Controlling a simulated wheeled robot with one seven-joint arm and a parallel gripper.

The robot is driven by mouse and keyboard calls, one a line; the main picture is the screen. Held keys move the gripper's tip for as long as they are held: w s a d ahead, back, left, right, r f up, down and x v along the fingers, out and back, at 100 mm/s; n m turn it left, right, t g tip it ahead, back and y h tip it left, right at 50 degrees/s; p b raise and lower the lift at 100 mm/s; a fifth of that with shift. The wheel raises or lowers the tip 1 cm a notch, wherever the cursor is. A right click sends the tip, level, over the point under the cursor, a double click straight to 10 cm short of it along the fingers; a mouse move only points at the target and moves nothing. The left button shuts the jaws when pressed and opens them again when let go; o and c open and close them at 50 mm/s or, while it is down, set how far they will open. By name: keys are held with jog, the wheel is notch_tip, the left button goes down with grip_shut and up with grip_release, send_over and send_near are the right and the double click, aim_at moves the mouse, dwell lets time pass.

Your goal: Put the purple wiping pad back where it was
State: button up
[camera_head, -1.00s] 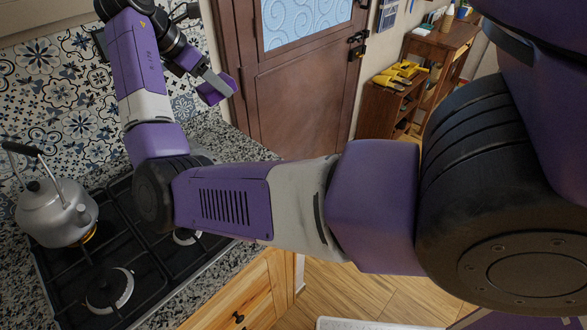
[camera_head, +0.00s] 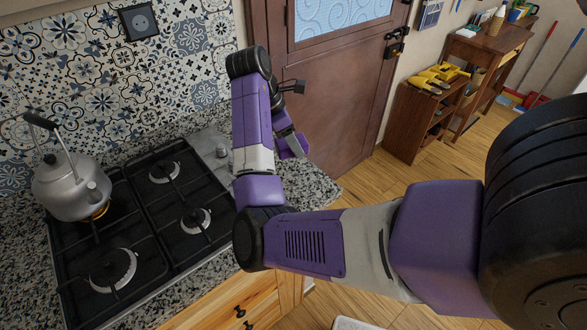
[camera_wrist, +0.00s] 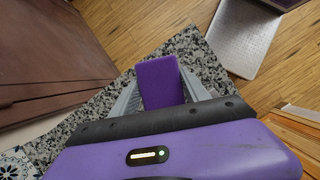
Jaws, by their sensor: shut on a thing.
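The purple wiping pad (camera_wrist: 160,82) is a small block between the two grey fingers of my gripper (camera_wrist: 162,92) in the wrist view. My gripper is shut on it, with speckled granite countertop (camera_wrist: 190,48) below. In the head view the pad (camera_head: 296,146) shows small beyond my forearm, over the counter's right end near the door. My gripper (camera_head: 285,132) is partly hidden there by my own arm. I cannot tell whether the pad touches the counter.
A black gas stove (camera_head: 150,225) with several burners lies left of my arm, with a grey kettle (camera_head: 70,188) on it. A patterned tile wall (camera_head: 75,95) rises behind. A brown door (camera_head: 345,95) stands just past the counter's end.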

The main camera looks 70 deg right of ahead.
aim_at(278, 144)
notch_tip(278, 144, down, 5)
jog(key=shift+f, duration=2.4)
jog(key=o, duration=1.2)
jog(key=v, duration=1.2)
jog(key=shift+r+p, duration=0.1)
jog(key=shift+p, duration=0.25)
